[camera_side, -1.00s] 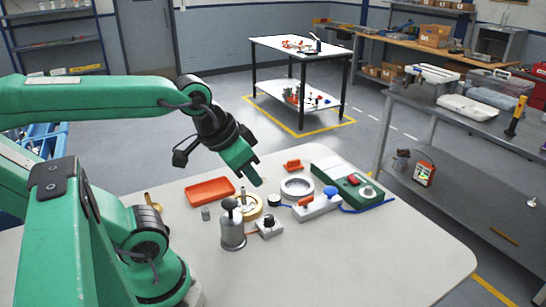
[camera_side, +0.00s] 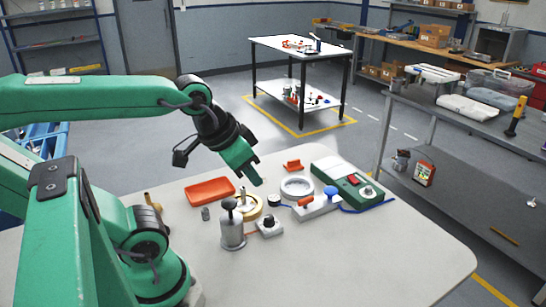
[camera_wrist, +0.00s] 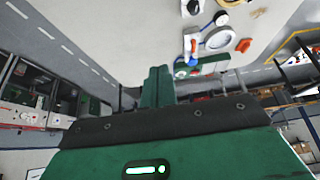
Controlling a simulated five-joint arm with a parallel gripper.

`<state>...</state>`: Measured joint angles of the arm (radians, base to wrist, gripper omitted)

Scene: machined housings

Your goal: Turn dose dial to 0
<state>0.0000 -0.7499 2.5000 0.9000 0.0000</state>
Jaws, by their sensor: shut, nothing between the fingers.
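A small light box with a black round knob (camera_side: 268,222) sits on the table, right of a grey metal cylinder with a black ball top (camera_side: 232,230). I cannot tell for sure that this knob is the dose dial, and no scale or 0 mark is readable. A box with a dark knob also shows at the top of the wrist view (camera_wrist: 192,8). My gripper (camera_side: 258,181) is shut and empty, above the table and apart from the parts. Its closed fingers show in the wrist view (camera_wrist: 157,84).
Nearby are an orange tray (camera_side: 210,191), a brass-coloured ring part (camera_side: 247,207), a pale ring (camera_side: 297,187), a white block with an orange lever and blue knob (camera_side: 317,207), and a green control box (camera_side: 352,185). The table's front right (camera_side: 390,255) is clear.

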